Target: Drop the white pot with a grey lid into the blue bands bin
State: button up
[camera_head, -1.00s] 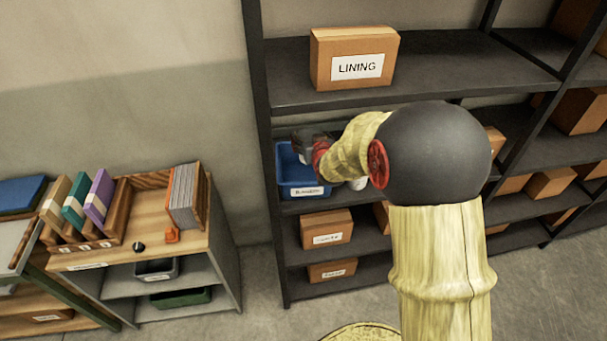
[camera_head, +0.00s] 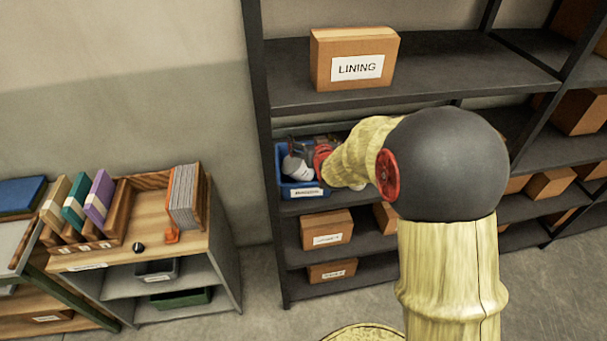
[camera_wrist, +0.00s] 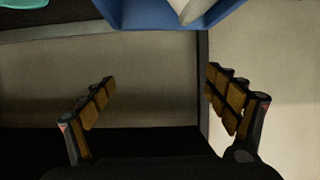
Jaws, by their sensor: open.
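The blue bin (camera_head: 283,184) stands on the middle shelf at the rack's left end; its label is too small to read. The white pot (camera_head: 296,168) shows inside the bin's outline, tilted; its grey lid is not clearly seen. In the wrist view the blue bin (camera_wrist: 135,14) is cut by the top edge, with part of the white pot (camera_wrist: 193,8) at its opening. My gripper (camera_wrist: 160,92) is open, fingers wide apart, with nothing between them. In the head view it is mostly hidden around the bin's back right, behind my wrist.
The LINING box (camera_head: 352,60) stands on the shelf above. Cardboard boxes (camera_head: 326,229) sit on the shelf below. A desk with upright folders (camera_head: 100,193) is at the left. A teal object (camera_wrist: 22,3) shows at the wrist view's top left corner. My arm hides part of the shelf.

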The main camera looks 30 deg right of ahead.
jog(key=v, duration=1)
jog(key=shift+f, duration=0.1)
jog(key=s+a+f+g+y, duration=0.2)
jog(key=s+a+f+g, duration=0.2)
jog(key=s+f+g, duration=0.55)
jog(key=s+a+r+n+t+b, duration=0.1)
jog(key=s+a+r+b, duration=0.1)
jog(key=s+a+r, duration=0.3)
jog(key=s+a+r+n+t+y+b, duration=0.1)
jog(key=s+a+r, duration=0.4)
jog(key=s, duration=0.8)
jog(key=a+n+b, duration=0.1)
jog(key=a+b, duration=0.1)
jog(key=shift+a+r+y+b, duration=0.2)
jog(key=shift+r+y+b, duration=0.05)
jog(key=shift+y+b, duration=0.05)
